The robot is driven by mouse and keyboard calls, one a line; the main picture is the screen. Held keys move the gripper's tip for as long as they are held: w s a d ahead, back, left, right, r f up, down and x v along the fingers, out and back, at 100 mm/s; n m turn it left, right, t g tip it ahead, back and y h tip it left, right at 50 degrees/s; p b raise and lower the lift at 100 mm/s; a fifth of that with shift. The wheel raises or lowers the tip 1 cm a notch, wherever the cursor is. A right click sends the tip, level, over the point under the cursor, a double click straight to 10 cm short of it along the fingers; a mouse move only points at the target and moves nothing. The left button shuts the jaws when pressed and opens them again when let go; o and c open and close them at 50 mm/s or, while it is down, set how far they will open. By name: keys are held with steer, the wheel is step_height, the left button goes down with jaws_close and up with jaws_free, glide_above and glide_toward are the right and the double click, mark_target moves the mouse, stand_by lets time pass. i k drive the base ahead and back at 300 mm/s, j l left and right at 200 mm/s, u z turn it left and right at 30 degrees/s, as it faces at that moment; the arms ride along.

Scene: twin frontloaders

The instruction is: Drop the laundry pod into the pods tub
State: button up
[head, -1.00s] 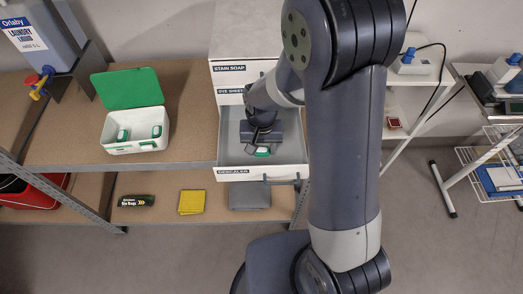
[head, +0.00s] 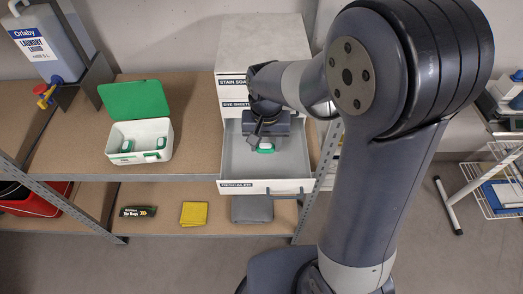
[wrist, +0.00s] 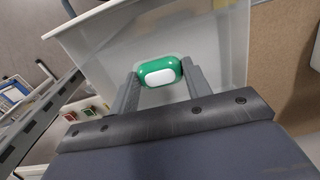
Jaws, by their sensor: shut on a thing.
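A green and white laundry pod (wrist: 160,73) is between the fingers of my gripper (wrist: 160,84) in the wrist view. The gripper is shut on it. In the head view the pod (head: 265,148) shows just below my gripper (head: 264,143), over the open bottom drawer (head: 240,172) labelled descaler. I cannot tell how high the pod is above the drawer floor. The pods tub (head: 157,154) is a white box with its green lid (head: 135,100) raised, on the shelf left of the drawer. Two green and white pods lie inside it.
A laundry liquid container (head: 45,45) with a tap stands at the left of the shelf. Bare shelf (head: 196,135) lies between tub and drawer unit. The lower shelf holds a dark box (head: 138,211), a yellow cloth (head: 194,213) and a grey folded item (head: 252,209).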

mark_target(149, 148)
steer(key=j, duration=0.85)
steer(key=i+j, duration=0.15)
steer(key=j, duration=0.75)
